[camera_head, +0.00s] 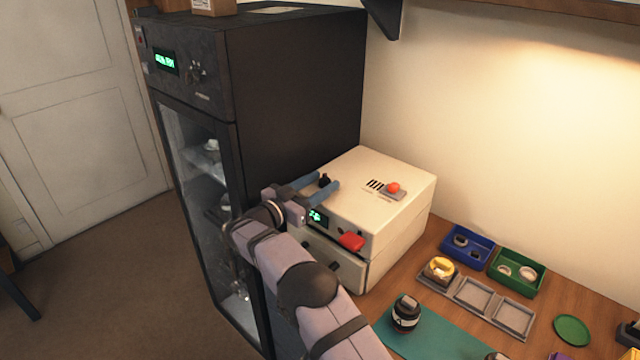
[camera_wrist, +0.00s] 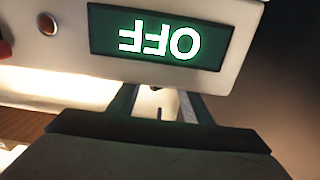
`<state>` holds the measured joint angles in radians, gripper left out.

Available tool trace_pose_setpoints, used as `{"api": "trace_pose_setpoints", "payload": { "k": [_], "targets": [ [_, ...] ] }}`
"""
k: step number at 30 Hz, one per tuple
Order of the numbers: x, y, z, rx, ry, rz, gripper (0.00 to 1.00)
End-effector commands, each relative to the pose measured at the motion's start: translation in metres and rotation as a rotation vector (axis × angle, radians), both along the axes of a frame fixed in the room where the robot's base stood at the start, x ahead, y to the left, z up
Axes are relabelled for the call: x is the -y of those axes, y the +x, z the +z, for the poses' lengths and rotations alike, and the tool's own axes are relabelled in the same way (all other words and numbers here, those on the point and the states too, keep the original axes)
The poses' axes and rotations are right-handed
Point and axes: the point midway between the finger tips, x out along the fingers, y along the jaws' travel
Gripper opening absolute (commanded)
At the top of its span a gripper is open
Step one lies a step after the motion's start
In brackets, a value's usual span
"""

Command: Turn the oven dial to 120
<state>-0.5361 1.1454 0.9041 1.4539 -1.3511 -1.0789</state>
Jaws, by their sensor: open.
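The oven is a cream box (camera_head: 385,172) on the bench. Its display (camera_head: 317,216) is lit green on the front; in the wrist view the display (camera_wrist: 160,38) reads OFF, upside down. A small black knob (camera_head: 324,180), seemingly the dial, shows at the oven's left end between my blue fingers. My gripper (camera_head: 328,180) is open, with a finger on either side of the knob. In the wrist view my gripper (camera_wrist: 158,97) has its fingers apart below the display, with a pale surface and a dark mark between them. I cannot tell whether the fingers touch the knob.
A red part (camera_head: 351,241) sticks out of the oven's front, and a red button (camera_head: 393,187) sits on top. A tall black cabinet (camera_head: 290,95) stands close on the left. Blue (camera_head: 486,253) and green (camera_head: 536,282) bins and a grey tray (camera_head: 493,317) lie to the right.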

Motion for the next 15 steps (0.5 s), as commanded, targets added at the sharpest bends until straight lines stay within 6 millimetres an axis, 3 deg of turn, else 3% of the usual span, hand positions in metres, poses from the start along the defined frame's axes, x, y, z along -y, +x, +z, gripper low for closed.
{"api": "trace_pose_setpoints", "payload": {
  "k": [15],
  "targets": [
    [-0.043, -0.041, -0.001, 0.003, 0.001, 0.003, 0.45]
  ]
}}
